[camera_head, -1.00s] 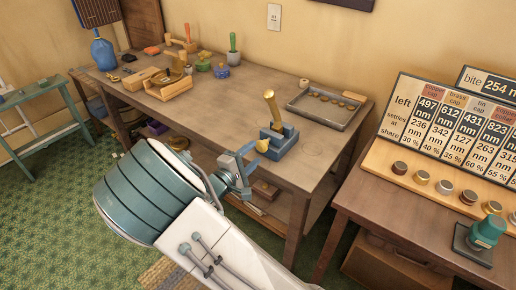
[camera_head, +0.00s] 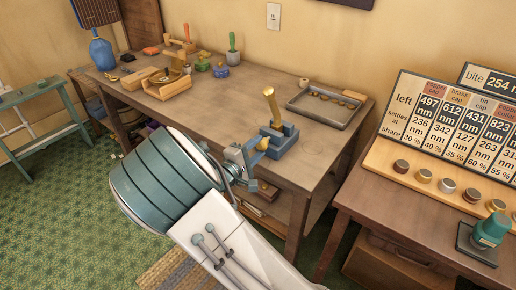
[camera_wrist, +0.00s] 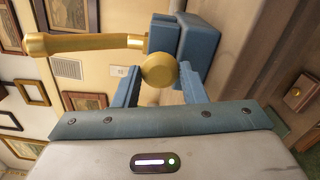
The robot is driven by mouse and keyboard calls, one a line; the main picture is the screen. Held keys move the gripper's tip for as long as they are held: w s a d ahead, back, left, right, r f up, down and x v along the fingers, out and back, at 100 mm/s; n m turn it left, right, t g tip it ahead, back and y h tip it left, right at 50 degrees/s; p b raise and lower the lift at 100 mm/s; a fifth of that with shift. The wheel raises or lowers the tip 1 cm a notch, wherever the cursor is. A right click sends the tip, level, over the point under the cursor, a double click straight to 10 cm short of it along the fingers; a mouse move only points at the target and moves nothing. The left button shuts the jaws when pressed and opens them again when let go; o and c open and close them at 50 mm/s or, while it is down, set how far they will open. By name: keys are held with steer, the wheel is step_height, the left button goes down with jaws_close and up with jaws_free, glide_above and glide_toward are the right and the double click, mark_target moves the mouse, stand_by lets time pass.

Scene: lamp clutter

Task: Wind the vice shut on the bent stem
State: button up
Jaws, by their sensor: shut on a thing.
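The blue vice (camera_head: 287,142) stands near the front right edge of the workbench. The brass bent stem (camera_head: 271,106) rises from its jaws; in the wrist view the stem (camera_wrist: 82,43) runs left from the vice (camera_wrist: 186,38). The vice's round brass knob (camera_wrist: 159,71) faces my wrist camera. My gripper (camera_wrist: 160,84) is shut on the knob, one blue finger on each side. In the head view my gripper (camera_head: 257,147) reaches the vice from the front left and partly covers the knob. Any gap between jaws and stem is too small to tell.
A grey tray (camera_head: 318,116) with several small caps lies behind the vice on the right. A wooden fixture (camera_head: 168,88) and small pots stand at the bench's far left. A side table on the right holds a number board (camera_head: 446,123), caps and a green device (camera_head: 490,231).

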steer(key=m+b, duration=0.2)
steer(key=b, duration=0.1)
steer(key=shift+f, duration=0.3)
steer(key=shift+r+m+b, duration=0.3)
steer(key=shift+m+b, duration=0.1)
steer(key=shift+f, duration=0.1)
steer(key=shift+f+m+b, duration=0.15)
steer(key=shift+m+b, duration=0.15)
steer(key=shift+b, duration=0.5)
steer(key=m+b, duration=0.2)
steer(key=b, duration=0.1)
steer(key=shift+b, duration=0.4)
steer(key=shift+r+m+b, duration=0.3)
steer(key=shift+m+b, duration=0.1)
steer(key=shift+b, duration=0.05)
